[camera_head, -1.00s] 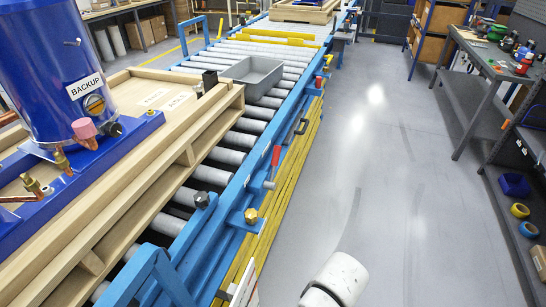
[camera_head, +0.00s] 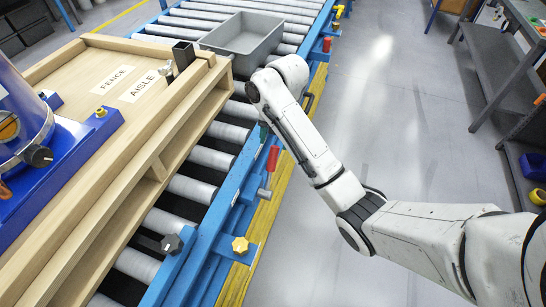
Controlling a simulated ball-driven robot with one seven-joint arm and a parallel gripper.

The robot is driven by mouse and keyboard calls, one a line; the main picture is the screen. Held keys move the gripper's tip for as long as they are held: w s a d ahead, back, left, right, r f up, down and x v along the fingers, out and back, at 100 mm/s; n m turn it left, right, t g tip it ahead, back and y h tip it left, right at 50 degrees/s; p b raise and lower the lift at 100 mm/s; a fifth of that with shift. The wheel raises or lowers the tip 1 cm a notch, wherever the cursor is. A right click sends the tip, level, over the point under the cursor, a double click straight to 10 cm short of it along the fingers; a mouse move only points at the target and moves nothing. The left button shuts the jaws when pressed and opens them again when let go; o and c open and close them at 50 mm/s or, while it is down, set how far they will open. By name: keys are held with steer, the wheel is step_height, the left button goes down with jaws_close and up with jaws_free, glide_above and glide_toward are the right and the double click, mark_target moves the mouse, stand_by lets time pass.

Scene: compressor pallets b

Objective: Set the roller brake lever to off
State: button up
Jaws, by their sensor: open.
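A lever with a red grip (camera_head: 272,158) stands upright on the blue side rail of the roller conveyor, its metal shaft running down to a pivot at the rail's outer side. It appears to be the brake lever; no on or off marking is readable. My white arm reaches in from the right, its wrist bent above the rail just beyond the lever. My gripper (camera_head: 263,131) is mostly hidden under the wrist; only a small dark part shows, close to the top of the red grip. It is open, and I cannot tell whether it touches the lever.
A wooden pallet (camera_head: 150,165) with labels "FENCE" and "AISLE" carries a blue compressor at left. A grey bin (camera_head: 243,40) sits on the rollers. Clear floor lies right; a workbench (camera_head: 500,60) stands beyond.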

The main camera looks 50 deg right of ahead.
mark_target(274, 153)
steer(key=shift+d+r+n, duration=0.15)
steer(key=shift+d+n, duration=0.15)
steer(key=shift+d, duration=0.3)
steer(key=f+b, duration=0.1)
steer(key=f, duration=0.2)
steer(key=f+b, duration=0.2)
steer(key=f, duration=0.1)
steer(key=w+f+b, duration=0.1)
steer(key=f+b, duration=0.1)
steer(key=f, duration=0.1)
steer(key=shift+a+f, duration=0.1)
steer(key=shift+a, duration=0.25)
steer(key=shift+f, duration=0.7)
jaws_close()
